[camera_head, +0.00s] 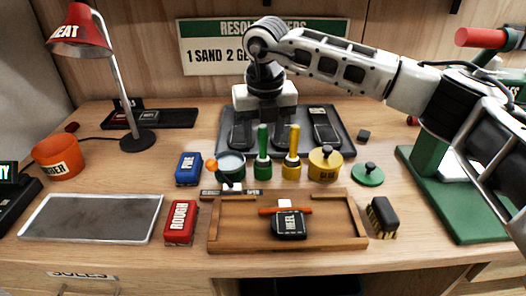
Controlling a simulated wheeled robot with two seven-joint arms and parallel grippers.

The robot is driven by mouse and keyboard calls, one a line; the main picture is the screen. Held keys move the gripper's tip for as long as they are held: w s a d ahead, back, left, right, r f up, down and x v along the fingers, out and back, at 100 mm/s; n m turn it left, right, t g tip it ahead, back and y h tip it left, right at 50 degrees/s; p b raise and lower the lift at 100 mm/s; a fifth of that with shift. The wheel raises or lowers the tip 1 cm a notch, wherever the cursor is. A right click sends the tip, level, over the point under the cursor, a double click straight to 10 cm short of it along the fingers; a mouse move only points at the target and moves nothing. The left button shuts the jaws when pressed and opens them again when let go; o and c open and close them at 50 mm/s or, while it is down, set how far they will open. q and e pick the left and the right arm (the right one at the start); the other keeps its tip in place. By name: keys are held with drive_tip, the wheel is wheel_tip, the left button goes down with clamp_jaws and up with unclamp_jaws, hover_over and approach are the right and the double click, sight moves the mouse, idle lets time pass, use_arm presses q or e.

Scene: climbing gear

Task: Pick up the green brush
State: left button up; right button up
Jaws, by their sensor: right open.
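The green brush (263,141) stands upright near the middle of the bench, its handle up and its wider green lower part on the table. My right gripper (265,118) comes in from the upper right and points down behind and above the brush. Its jaws are open, with a finger on either side of the brush handle in the picture. I cannot tell whether the handle is between the fingers in depth. My left gripper is not in view.
A yellow brush (292,141) stands close on the right, with a yellow lidded pot (325,164) beyond it. A green jar (231,167) stands close on the left. A wooden tray (229,238) lies in front, a dark tray (343,139) behind.

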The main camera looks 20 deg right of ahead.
drive_tip(key=shift+w+f, duration=0.1)
drive_tip(key=shift+f, duration=0.75)
clamp_jaws()
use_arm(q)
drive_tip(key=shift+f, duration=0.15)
use_arm(e)
drive_tip(key=shift+r, duration=0.4)
wheel_tip(320, 180, up, 2)
drive_tip(key=shift+r+b, duration=0.15)
drive_tip(key=shift+b, duration=0.35)
use_arm(q)
drive_tip(key=b, duration=0.1)
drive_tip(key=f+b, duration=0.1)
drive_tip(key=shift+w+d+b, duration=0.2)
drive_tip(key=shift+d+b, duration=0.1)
drive_tip(key=shift+b, duration=0.05)
use_arm(e)
drive_tip(key=s+a+r, duration=0.3)
drive_tip(key=s+r, duration=0.6)
drive_tip(key=s, duration=0.4)
drive_tip(key=shift+s+r, duration=0.35)
drive_tip(key=shift+r, duration=0.05)
